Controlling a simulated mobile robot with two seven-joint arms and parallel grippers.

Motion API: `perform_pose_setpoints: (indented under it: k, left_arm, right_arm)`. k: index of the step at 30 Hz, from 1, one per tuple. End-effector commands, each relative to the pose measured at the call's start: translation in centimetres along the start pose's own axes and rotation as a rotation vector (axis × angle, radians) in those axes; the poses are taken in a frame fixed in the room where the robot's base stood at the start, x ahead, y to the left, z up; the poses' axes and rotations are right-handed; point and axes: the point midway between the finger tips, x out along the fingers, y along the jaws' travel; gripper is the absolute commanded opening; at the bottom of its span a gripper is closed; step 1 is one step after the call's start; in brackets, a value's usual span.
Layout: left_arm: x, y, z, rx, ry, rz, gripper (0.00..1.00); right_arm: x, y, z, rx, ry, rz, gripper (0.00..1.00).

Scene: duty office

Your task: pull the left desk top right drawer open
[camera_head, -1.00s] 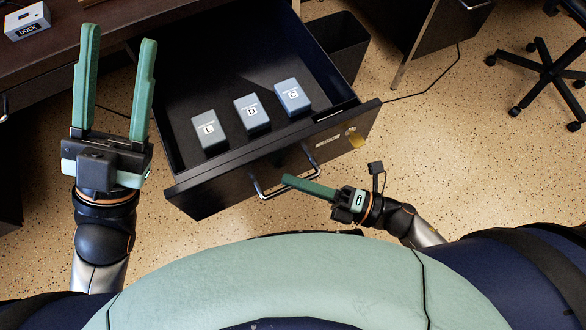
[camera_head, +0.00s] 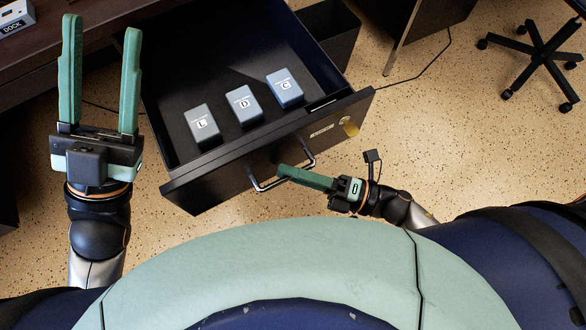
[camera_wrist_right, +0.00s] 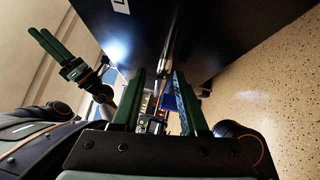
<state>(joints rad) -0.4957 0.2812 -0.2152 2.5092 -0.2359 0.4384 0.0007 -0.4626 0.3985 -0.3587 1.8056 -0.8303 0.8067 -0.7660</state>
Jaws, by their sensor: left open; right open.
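The dark drawer (camera_head: 225,168) stands pulled out from the desk (camera_head: 110,45), its inside showing. Its bar handle (camera_head: 262,187) is on the front face, and a yellow round piece (camera_head: 351,129) is near the front's right end. My right gripper (camera_head: 283,171) is at the handle, its green fingers overlapping the bar in the head view. In the right wrist view its fingers (camera_wrist_right: 158,80) are apart, with the handle (camera_wrist_right: 172,42) seen in line with the gap; contact cannot be told. My left gripper (camera_head: 102,25) is open and empty, left of the drawer.
Boxes marked L (camera_head: 202,125), D (camera_head: 244,106) and C (camera_head: 285,89) lie in the drawer. A dark bin (camera_head: 335,35) stands behind it. A dock (camera_head: 14,17) is on the desk. A wheeled chair (camera_head: 545,58) is at right; the speckled floor (camera_head: 455,120) between is clear.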

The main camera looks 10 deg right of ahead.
Motion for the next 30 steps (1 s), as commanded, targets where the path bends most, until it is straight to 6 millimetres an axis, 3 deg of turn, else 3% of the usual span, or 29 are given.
perform_pose_setpoints:
  k: [5, 15, 21, 30]
  left_arm:
    - [0.1, 0.0, -0.1, 0.0, 0.0, 0.0, 0.5]
    - [0.4, -0.1, -0.4, 0.007, -0.004, 0.004, 0.5]
    - [0.4, -0.2, -0.4, 0.008, -0.008, 0.003, 0.5]
    - [0.4, -0.3, -0.5, 0.009, -0.008, -0.004, 0.5]
  right_arm:
    - [-1.2, -0.1, -0.1, 0.002, 0.001, -0.003, 0.43]
    - [-8.2, 0.0, 0.0, 0.002, 0.0, -0.006, 0.43]
    - [-11.4, 0.0, 0.0, 0.002, 0.0, -0.003, 0.43]
    - [-12.6, 0.0, 0.0, -0.001, -0.001, 0.0, 0.43]
